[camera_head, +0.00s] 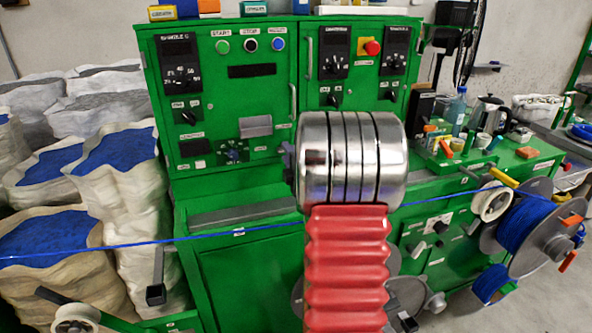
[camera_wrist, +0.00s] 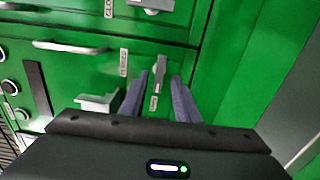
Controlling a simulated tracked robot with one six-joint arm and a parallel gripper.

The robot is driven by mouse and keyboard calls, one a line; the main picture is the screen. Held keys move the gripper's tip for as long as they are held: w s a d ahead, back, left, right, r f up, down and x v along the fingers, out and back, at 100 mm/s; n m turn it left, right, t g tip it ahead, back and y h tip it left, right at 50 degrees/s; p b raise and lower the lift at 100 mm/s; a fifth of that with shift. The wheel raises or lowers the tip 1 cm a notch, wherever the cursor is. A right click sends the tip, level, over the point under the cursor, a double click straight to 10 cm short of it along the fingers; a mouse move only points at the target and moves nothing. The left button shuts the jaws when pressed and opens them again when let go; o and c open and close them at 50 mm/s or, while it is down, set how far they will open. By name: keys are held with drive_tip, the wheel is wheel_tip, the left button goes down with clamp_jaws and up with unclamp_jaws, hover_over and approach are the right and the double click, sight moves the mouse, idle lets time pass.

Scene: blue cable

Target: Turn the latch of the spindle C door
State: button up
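A grey latch (camera_wrist: 158,68) on a green panel shows in the wrist view, standing out between my gripper's fingers. My gripper (camera_wrist: 160,78) is open, with one blue-grey finger on each side of the latch. I cannot tell whether either finger touches it. Small white labels (camera_wrist: 123,62) beside the latch are too blurred to read. In the head view, my chrome and red arm covers the latch area, and most of my gripper is hidden. The green left cabinet door (camera_head: 215,100) carries a partly legible spindle label (camera_head: 175,37).
A silver bar handle (camera_wrist: 70,47) and a pale bracket (camera_wrist: 98,102) stick out near my fingers in the wrist view. Knobs and a red button (camera_head: 371,47) sit on the cabinet's right panel. A blue cable (camera_head: 130,243) crosses in front. Sacks (camera_head: 120,190) stand at left.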

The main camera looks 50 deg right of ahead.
drive_tip(key=v, duration=1.2)
drive_tip(key=shift+s, duration=0.15)
drive_tip(key=shift+a, duration=0.15)
